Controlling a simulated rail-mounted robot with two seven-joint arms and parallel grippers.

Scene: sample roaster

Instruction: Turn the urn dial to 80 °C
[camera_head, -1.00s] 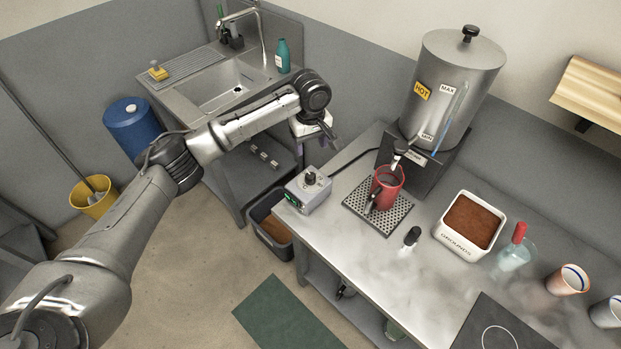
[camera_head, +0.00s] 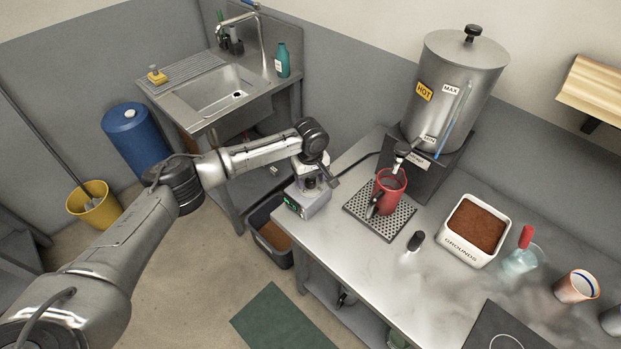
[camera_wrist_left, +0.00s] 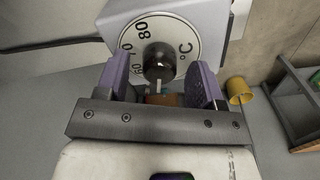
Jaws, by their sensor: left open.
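The urn's dial box (camera_head: 315,205) is a small grey unit with a green display, at the left end of the steel counter. In the left wrist view its dial (camera_wrist_left: 184,45) is a white disc reading 60, 70, 80 and °C, with a dark round knob (camera_wrist_left: 158,62) at its middle. A pale mark shows on the knob's lower side; the exact setting is unclear. My left gripper (camera_wrist_left: 161,84) is open, its purple fingers on either side of the knob, with no clear contact. In the head view my left gripper (camera_head: 312,182) is over the box, hiding the knob. My right gripper is not in view.
The steel urn (camera_head: 447,95) stands at the back. A red mug (camera_head: 391,190) sits on the drip tray (camera_head: 399,222) right of the box. A black cable (camera_head: 358,160) runs from the box towards the urn. The counter in front is mostly clear.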

